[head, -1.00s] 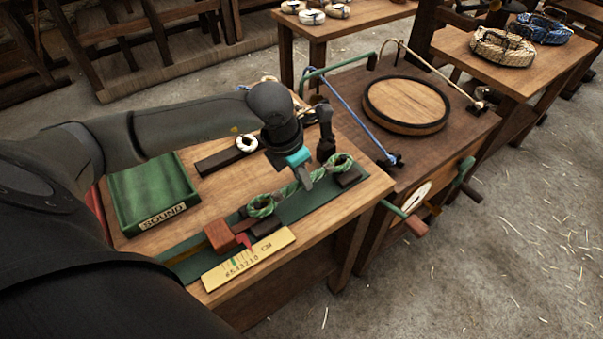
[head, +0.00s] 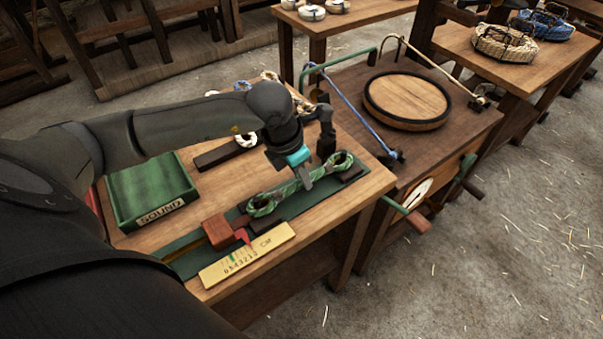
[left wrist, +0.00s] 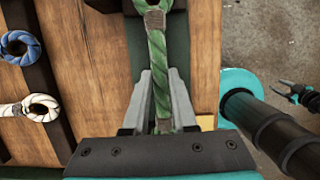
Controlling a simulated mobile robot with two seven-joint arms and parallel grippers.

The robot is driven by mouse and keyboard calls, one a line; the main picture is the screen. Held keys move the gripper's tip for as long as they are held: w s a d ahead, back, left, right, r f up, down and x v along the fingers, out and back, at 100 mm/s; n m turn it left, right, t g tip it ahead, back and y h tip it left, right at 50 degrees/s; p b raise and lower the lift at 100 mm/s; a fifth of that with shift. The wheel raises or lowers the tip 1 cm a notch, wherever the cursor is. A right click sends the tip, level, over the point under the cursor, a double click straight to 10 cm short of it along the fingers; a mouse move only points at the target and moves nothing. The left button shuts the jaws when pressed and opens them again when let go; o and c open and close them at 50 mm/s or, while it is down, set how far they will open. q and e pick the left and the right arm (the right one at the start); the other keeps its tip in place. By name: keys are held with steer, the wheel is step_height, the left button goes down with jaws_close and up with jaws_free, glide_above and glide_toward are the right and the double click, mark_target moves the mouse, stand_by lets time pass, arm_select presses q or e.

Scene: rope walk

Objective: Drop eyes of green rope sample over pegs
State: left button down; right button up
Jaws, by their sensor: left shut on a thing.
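The green rope sample (head: 283,192) lies lengthwise over the dark green strip, with an eye at each end. The near eye (head: 262,207) is beside the red-brown block (head: 219,232). The far eye (head: 342,159) is by a dark block (head: 351,174). I cannot tell whether either eye is around a peg; the pegs do not show clearly. My left gripper (head: 306,180) is shut on the middle of the rope, which also runs between the fingers in the left wrist view (left wrist: 160,95). A dark pronged part (left wrist: 296,93) at the right edge there may be my right gripper, too small to read.
A scale marked CM (head: 247,256) lies along the bench's front edge. A green tray labelled SOUND (head: 150,190) stands at the left. Rope rings (left wrist: 35,107) lie behind the strip. A second bench with a round wooden disc (head: 406,101) adjoins at right.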

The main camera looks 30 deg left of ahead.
arm_select(q)
steer(key=shift+f, duration=0.15)
steer(key=c, duration=0.6)
jaws_free()
steer(key=shift+c, duration=0.2)
steer(key=shift+r+p, duration=2.45)
steer(key=shift+r, duration=1.15)
steer(key=p+v, duration=0.1)
steer(key=v, duration=1.4)
steer(key=shift+p, duration=0.3)
steer(key=shift+s, duration=0.15)
